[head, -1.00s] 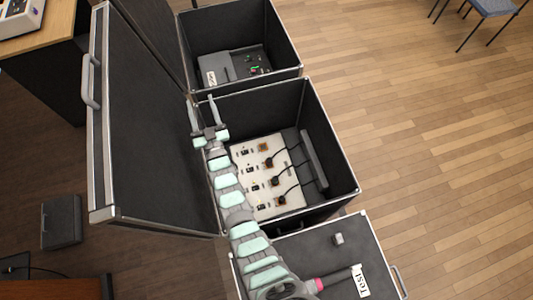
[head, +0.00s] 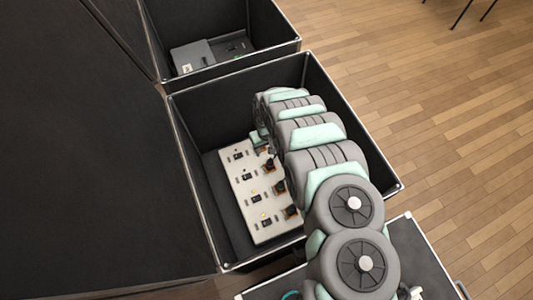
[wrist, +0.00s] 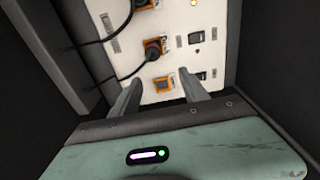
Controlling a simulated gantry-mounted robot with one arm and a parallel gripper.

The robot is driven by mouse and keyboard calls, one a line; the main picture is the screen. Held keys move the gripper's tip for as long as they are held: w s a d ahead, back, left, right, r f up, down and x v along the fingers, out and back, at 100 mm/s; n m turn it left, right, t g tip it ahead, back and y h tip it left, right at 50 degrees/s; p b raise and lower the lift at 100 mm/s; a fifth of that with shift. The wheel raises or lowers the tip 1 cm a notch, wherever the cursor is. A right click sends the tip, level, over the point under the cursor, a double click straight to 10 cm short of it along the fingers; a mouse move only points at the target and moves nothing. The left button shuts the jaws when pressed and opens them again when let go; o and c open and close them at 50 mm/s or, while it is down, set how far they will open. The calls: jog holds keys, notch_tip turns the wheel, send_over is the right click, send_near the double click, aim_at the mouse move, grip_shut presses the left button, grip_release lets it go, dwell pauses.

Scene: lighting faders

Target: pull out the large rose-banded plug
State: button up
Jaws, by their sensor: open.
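A pale panel (head: 258,225) lies inside the open middle case. In the head view it carries black plugs in orange sockets, among them a middle plug (head: 279,187) and a lower plug (head: 291,211). The wrist view shows a plug (wrist: 154,48) with a black cable, and another (wrist: 141,3) cut by the top edge. I cannot make out a rose band on any plug. My gripper (wrist: 159,85) is open and empty; its fingertips appear either side of an orange socket (wrist: 163,84) with no plug, below the nearer plug. In the head view my arm hides much of the gripper.
Dark case walls (head: 195,185) stand close around the panel. A dark grey bar (wrist: 62,55) runs beside the panel, with the cables leading towards it. Small black switches (wrist: 195,38) sit on the other side. A second open case (head: 215,45) stands behind.

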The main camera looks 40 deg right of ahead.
aim_at(270, 161)
jog(key=shift+s+d+f+g, duration=0.1)
jog(key=shift+s+g, duration=0.05)
jog(key=shift+s, duration=0.4)
jog(key=shift+s+d+f+g, duration=0.1)
jog(key=shift+s+g, duration=0.05)
jog(key=shift+s, duration=0.4)
jog(key=f+b, duration=0.3)
jog(key=f, duration=0.1)
jog(key=f+b, duration=0.4)
jog(key=shift+a+f, duration=0.2)
jog(key=shift+f, duration=0.2)
jog(key=shift+d+f, duration=0.1)
jog(key=shift+f, duration=0.35)
jog(key=shift+w, duration=0.1)
grip_shut()
jog(key=shift+r, duration=0.2)
jog(key=shift+r+p, duration=2.15)
jog(key=shift+p, duration=0.05)
